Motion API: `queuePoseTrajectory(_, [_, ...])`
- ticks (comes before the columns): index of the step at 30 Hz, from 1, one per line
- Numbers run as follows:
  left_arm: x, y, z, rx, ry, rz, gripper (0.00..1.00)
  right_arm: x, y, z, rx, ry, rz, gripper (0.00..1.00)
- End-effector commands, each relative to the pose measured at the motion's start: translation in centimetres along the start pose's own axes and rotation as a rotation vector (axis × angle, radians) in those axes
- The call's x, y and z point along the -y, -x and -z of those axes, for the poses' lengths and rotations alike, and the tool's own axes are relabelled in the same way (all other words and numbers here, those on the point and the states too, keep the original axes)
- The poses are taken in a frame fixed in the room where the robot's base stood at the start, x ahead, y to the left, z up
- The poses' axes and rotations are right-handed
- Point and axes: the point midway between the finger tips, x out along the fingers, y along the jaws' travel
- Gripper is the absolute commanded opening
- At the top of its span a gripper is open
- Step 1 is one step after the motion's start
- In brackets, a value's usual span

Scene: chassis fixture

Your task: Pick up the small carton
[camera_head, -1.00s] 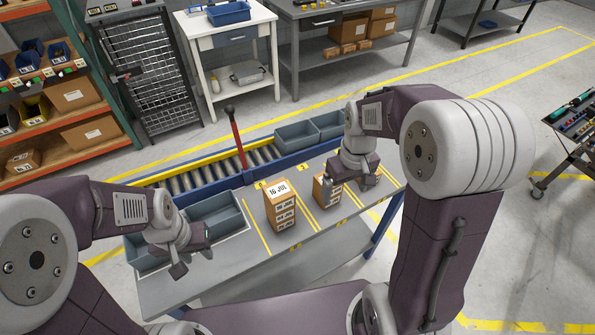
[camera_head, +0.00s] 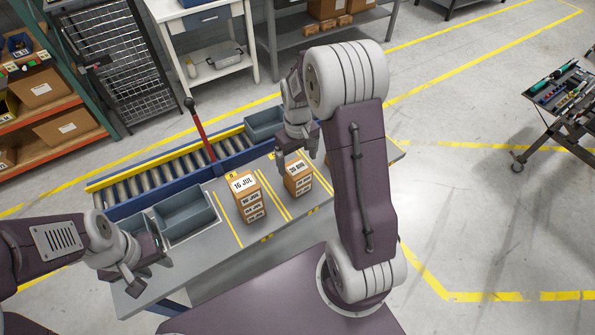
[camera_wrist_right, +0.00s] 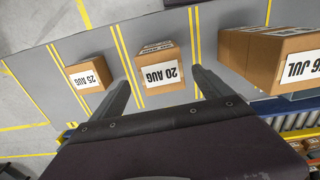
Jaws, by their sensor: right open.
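In the head view a brown carton labelled 20 AUG (camera_head: 298,181) stands on the grey table, right of a taller carton labelled 16 JUL (camera_head: 248,200). The right wrist view also shows the 20 AUG carton (camera_wrist_right: 165,72), and a carton labelled 25 AUG (camera_wrist_right: 90,76) that looks smallest; my right arm hides that one in the head view. My right gripper (camera_head: 298,154) is open and empty, just behind and above the 20 AUG carton. In the wrist view this carton appears between the fingertips, with no clear contact. My left gripper (camera_head: 148,270) is open and empty at the table's left end.
Yellow lines divide the table (camera_head: 225,258) into lanes. A grey-blue bin (camera_head: 184,213) sits at its left, another bin (camera_head: 265,122) behind. A roller conveyor (camera_head: 150,178) with a red lever (camera_head: 202,135) runs along the back.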

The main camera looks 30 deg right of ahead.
Motion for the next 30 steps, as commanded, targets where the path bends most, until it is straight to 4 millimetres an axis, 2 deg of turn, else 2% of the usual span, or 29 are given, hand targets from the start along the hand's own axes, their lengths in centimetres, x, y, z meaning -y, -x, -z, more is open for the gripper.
queuePoseTrajectory(4, [0.0,1.0,0.1,0.000,0.000,0.000,0.36,0.1,-2.4,-0.4,0.008,0.000,0.003,0.89])
queuePoseTrajectory(7, [0.0,1.1,0.1,0.000,0.000,0.000,0.36,0.1,-4.1,-0.4,0.006,0.000,0.002,0.89])
queuePoseTrajectory(10, [0.0,1.1,0.1,0.000,0.000,0.000,0.36,0.1,-4.8,-0.3,0.003,0.000,0.001,0.89])
queuePoseTrajectory(15, [0.0,1.1,0.1,0.000,0.000,0.000,0.36,0.1,-4.9,-0.3,0.001,0.000,0.000,0.89])
queuePoseTrajectory(16, [0.0,1.1,0.1,0.000,0.000,0.000,0.36,0.1,-4.9,-0.3,0.001,0.000,0.000,0.86])
queuePoseTrajectory(17, [0.0,1.1,0.1,0.000,0.000,0.000,0.36,0.1,-4.9,-0.3,0.001,0.000,0.000,0.78])
queuePoseTrajectory(24, [0.0,1.1,0.1,0.000,0.000,0.000,0.36,0.1,-4.9,-0.3,0.001,0.000,0.000,0.11])
queuePoseTrajectory(25, [0.0,1.1,0.1,0.000,0.000,0.000,0.36,0.1,-4.8,-0.2,0.000,0.000,0.000,0.07])
queuePoseTrajectory(30, [0.0,1.1,0.1,0.000,0.000,0.000,0.36,0.1,-4.8,-0.2,0.000,0.000,0.000,0.07])
